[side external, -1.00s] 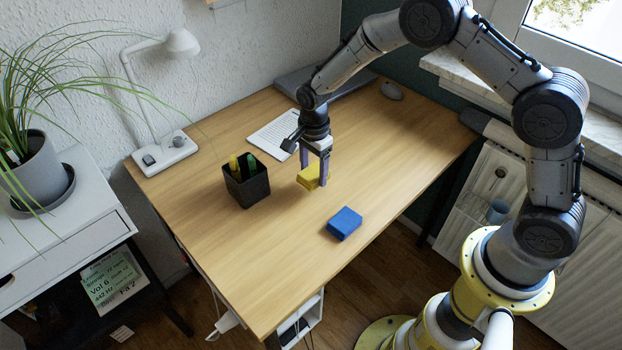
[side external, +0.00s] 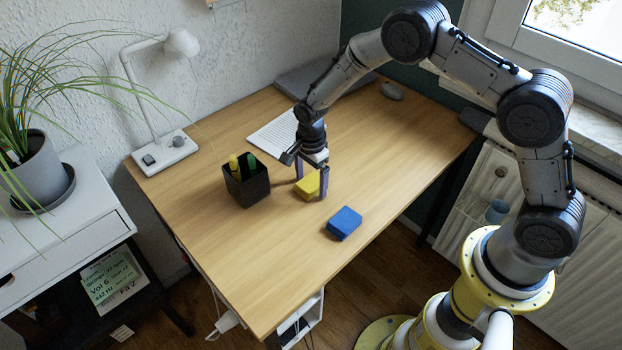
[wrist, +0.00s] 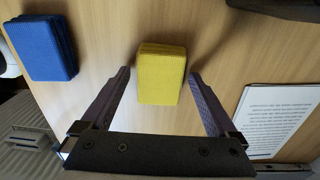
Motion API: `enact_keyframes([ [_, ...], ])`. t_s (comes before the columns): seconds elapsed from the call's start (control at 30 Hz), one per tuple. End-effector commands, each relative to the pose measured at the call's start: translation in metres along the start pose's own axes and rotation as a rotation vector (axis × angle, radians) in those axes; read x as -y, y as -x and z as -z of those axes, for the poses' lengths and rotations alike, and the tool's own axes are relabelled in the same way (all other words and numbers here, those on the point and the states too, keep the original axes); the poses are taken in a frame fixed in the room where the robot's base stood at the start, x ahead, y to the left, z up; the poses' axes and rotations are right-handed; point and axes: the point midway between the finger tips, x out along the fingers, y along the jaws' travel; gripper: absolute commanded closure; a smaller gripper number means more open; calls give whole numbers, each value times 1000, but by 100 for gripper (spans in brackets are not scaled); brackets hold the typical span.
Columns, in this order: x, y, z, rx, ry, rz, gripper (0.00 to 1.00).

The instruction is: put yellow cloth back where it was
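The yellow cloth (side external: 308,184) is a small folded block lying on the desk, between the pen cup and the blue cloth. It also shows in the wrist view (wrist: 162,75), ahead of and between the two fingers, with wood visible on both sides of it. My gripper (side external: 311,188) is open around the yellow cloth, one finger on each side, low over the desk. The wrist view shows the gripper (wrist: 159,75) with its fingers spread and clear of the cloth.
A folded blue cloth (side external: 344,223) lies at the desk's front right. A black pen cup (side external: 247,184) with markers stands left of my gripper. A paper (side external: 272,136) lies behind, and a white lamp (side external: 165,155) stands at the back left. The desk's front left is clear.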

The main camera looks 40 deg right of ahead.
Motion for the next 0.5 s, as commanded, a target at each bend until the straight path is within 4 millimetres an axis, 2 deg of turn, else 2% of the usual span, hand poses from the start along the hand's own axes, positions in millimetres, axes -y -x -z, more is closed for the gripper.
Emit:
enact_keyframes([
  [0.33, 0, 3, 0, 0, 0, 2, 3],
  [0.5, 2, 23, 0, 1, 0, 5, 3],
])
